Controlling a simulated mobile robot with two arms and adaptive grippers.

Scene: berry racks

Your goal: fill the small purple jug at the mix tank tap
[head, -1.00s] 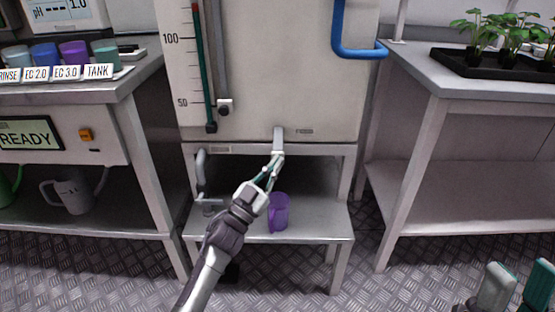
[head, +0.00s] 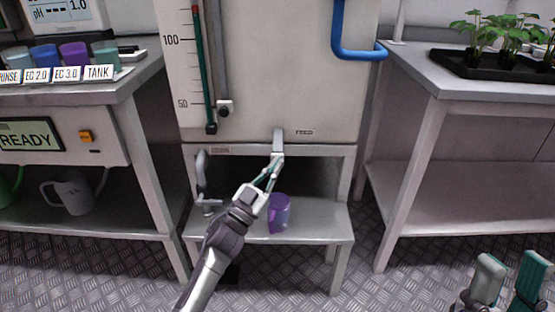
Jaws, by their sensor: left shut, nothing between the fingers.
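The small purple jug (head: 279,213) stands upright on the low shelf (head: 318,222) under the mix tank (head: 290,65). The tank's grey tap (head: 278,139) sticks out of its lower front, above the jug. My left gripper (head: 272,171) is shut and empty, with its fingertips at the lower end of the tap; I cannot tell whether they touch it. My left forearm passes in front of the shelf, left of the jug. What is in the jug cannot be made out. My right gripper (head: 507,283) is open and empty at the bottom right, far from the jug.
A grey pipe with a valve (head: 204,185) stands left of the tap. The left bench (head: 120,82) holds several cups, with a grey jug (head: 73,192) below. A right bench (head: 470,80) carries a plant tray (head: 480,66). A blue pipe (head: 340,30) runs down the tank.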

